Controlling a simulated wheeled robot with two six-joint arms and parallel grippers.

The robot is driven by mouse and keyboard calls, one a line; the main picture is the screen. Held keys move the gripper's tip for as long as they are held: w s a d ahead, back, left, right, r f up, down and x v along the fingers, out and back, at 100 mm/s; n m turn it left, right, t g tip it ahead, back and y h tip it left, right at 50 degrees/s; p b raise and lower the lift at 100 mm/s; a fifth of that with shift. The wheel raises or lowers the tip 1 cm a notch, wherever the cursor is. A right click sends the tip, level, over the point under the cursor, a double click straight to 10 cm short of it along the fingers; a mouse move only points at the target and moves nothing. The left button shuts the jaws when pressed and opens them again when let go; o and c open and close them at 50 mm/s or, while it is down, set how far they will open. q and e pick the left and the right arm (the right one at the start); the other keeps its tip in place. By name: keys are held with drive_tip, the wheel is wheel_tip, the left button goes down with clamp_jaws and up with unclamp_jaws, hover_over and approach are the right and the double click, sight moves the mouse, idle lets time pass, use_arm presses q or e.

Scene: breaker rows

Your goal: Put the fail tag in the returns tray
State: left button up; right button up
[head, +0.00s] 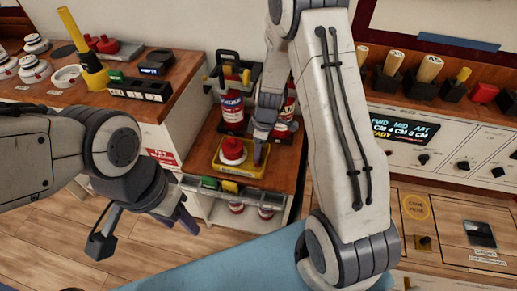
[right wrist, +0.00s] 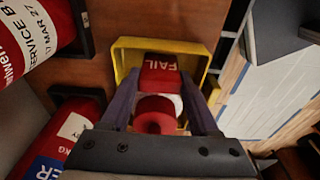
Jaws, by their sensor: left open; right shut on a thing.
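A red fail tag (right wrist: 161,72) with white FAIL lettering shows in the right wrist view, between the fingertips of my right gripper (right wrist: 160,82). The right gripper is shut on it, over the yellow tray (right wrist: 126,50). A red and white round piece (right wrist: 155,118) shows just below the lettering; I cannot tell whether it is joined to the tag. In the head view the yellow tray (head: 257,172) holds or backs a red and white round thing (head: 232,152), beside my right gripper (head: 259,150). My left gripper (head: 145,230) is open and empty at lower left.
Red extinguishers (head: 231,108) stand behind the yellow tray. A shelf with small green and yellow blocks (head: 209,183) is in front of it. The left bench holds a yellow-handled tool (head: 82,48). A control panel (head: 412,131) stands at right.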

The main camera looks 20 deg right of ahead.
drive_tip(key=o, duration=1.3)
drive_tip(key=shift+r+p, duration=0.25)
drive_tip(key=shift+p, duration=0.2)
wheel_tip(320, 180, up, 11)
drive_tip(key=d+p, duration=0.1)
drive_tip(key=s+a+r+m, duration=0.1)
drive_tip(key=s+a+r, duration=0.6)
drive_tip(key=s+a, duration=0.3)
drive_tip(key=s+a+r+m, duration=0.1)
drive_tip(key=s+a, duration=0.1)
drive_tip(key=s, duration=0.3)
drive_tip(key=s+a+r+m, duration=0.1)
drive_tip(key=s+a, duration=0.1)
drive_tip(key=s, duration=0.3)
drive_tip(key=s+a+r+m, duration=0.1)
drive_tip(key=s+a, duration=0.1)
drive_tip(key=s, duration=0.3)
drive_tip(key=shift+r+g, duration=0.25)
drive_tip(key=shift+g, duration=0.15)
